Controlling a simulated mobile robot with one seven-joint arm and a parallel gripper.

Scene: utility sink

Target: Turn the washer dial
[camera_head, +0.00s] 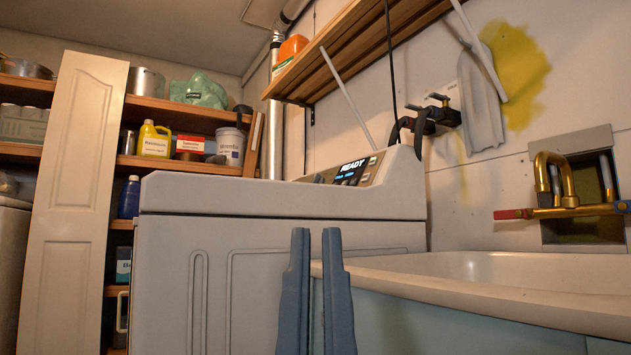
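The washer (180,245) is a white machine seen from its side in the middle of the view. Its raised control panel (372,177) has a lit display reading "READY" and small buttons. A small dark shape (319,179) at the panel's left end may be the dial, but it is too small and too steeply angled to be sure. My gripper (316,232) has two blue-grey fingers pointing up in front of the washer's side, below the panel. The fingers are apart, with nothing between them.
A utility sink (480,290) with a brass faucet (558,190) stands at the right, its rim close to my right finger. A wooden shelf (350,50) hangs above the washer. A leaning white door panel (70,200) and stocked shelves (170,165) are at the left.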

